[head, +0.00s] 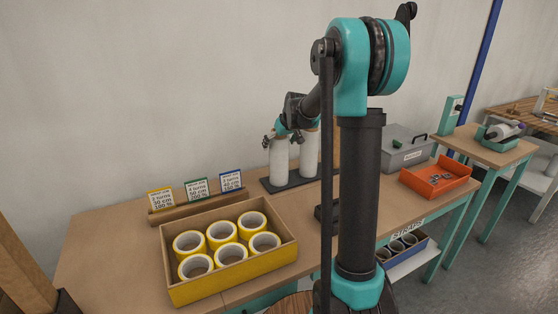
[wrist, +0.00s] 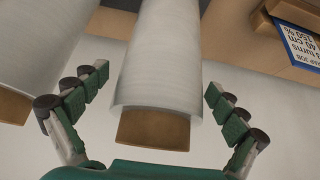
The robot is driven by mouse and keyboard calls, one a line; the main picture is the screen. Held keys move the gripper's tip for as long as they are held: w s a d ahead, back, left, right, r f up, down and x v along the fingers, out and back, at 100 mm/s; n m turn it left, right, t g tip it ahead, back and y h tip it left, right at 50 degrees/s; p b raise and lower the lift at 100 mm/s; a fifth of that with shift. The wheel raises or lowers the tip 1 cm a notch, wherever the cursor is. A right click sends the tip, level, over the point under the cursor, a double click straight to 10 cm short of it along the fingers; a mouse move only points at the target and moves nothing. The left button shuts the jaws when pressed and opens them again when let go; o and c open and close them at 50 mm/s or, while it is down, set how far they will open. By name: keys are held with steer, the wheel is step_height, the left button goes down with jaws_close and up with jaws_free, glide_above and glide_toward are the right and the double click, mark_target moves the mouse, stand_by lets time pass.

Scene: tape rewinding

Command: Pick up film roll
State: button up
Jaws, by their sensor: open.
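Two white film rolls stand upright side by side on a dark base (head: 272,187) on the table, behind my arm. The left film roll (head: 280,160) is the one nearer the cards; the right film roll (head: 308,155) is partly behind my arm. My gripper (head: 283,137) is at the top of the left roll, fingers open. In the wrist view the left roll (wrist: 168,60), with its brown core (wrist: 153,129) sticking out, lies between the spread fingers, with gaps on both sides. The other roll (wrist: 45,45) shows at the left there.
A yellow-fronted box (head: 232,276) of several yellow tape rolls stands front left. Cards stand in a wooden holder (head: 197,203); the blue-edged card (wrist: 298,42) shows in the wrist view. An orange tray (head: 435,180) and a grey case (head: 405,148) stand right.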

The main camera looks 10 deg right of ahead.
steer(key=c, duration=2)
steer(key=shift+r, duration=0.1)
